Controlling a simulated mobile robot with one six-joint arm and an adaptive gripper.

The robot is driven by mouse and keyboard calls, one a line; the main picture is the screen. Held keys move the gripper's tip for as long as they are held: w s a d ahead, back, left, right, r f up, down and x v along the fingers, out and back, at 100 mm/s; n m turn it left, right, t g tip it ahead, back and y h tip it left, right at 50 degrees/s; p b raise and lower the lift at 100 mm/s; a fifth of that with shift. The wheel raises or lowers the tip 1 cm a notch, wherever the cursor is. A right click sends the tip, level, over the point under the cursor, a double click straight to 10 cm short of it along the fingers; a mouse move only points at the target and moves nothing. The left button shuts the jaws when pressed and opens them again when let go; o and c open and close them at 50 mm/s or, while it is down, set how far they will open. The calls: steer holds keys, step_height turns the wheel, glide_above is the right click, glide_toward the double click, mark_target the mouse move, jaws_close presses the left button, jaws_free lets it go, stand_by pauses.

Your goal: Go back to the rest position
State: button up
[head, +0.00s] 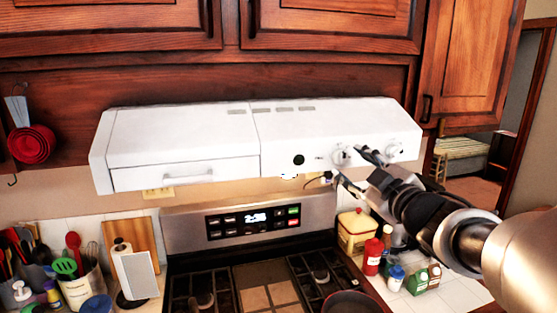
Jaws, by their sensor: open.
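My gripper (356,170) is open at the right end of the white range hood (185,130). Its fingers are spread close to a round knob (341,155) on the hood's front. I cannot tell whether a finger touches the knob. Nothing shows between the fingers. My arm reaches in from the lower right. A second knob (394,148) and a dark round hole (299,160) are also on the hood's front.
Wooden cabinets (335,22) hang above the hood. The stove (255,222) below has a dark pan (351,303). Bottles, such as a red one (372,257), stand right of it; utensils (75,265) and a paper-towel roll (133,272) stand left. A doorway opens at right.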

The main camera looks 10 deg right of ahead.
steer(key=shift+s, duration=1.1)
steer(key=w+a+f+m+g+h+b, duration=0.1)
steer(key=a+f+m+g+h+b, duration=0.25)
steer(key=f, duration=0.95)
steer(key=s+a+f+m+g+y+b, duration=0.1)
steer(key=s+a+f+m+g+b, duration=0.1)
steer(key=s+f, duration=0.4)
steer(key=s+a+f+m+g+y+b, duration=0.1)
steer(key=s+a+f+g, duration=0.3)
steer(key=s, duration=0.8)
steer(key=s+a+f+m+g+y+b, duration=0.1)
steer(key=s+a+f+m+g+b, duration=0.2)
steer(key=s+a+f, duration=0.4)
steer(key=s+f+g, duration=0.1)
steer(key=s, duration=0.1)
steer(key=shift+s, duration=0.35)
